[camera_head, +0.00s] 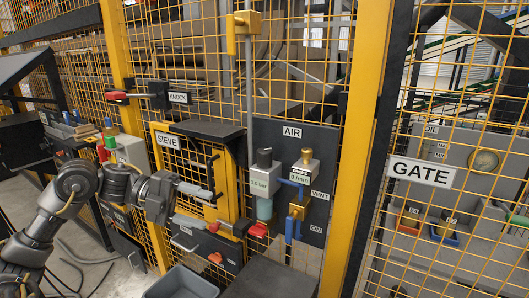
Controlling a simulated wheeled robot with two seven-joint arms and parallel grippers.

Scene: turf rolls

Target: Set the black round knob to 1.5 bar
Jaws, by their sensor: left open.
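The black round knob (264,157) sits on top of a grey regulator body on the dark AIR panel (325,146). A small light display (262,185) below the knob carries a bar figure too small to read surely. My left gripper (210,208) is left of and below the knob, in front of the yellow SIEVE frame. Its two fingers are apart, with nothing seen held between them, and it does not touch the knob. My right gripper is not in view.
A brass knob (307,156) on a second unit stands close right of the black knob. Below it is a brass valve with a blue handle (290,228). A red handle (258,230) and a grey bin (181,283) lie lower. Yellow mesh fencing surrounds the panel.

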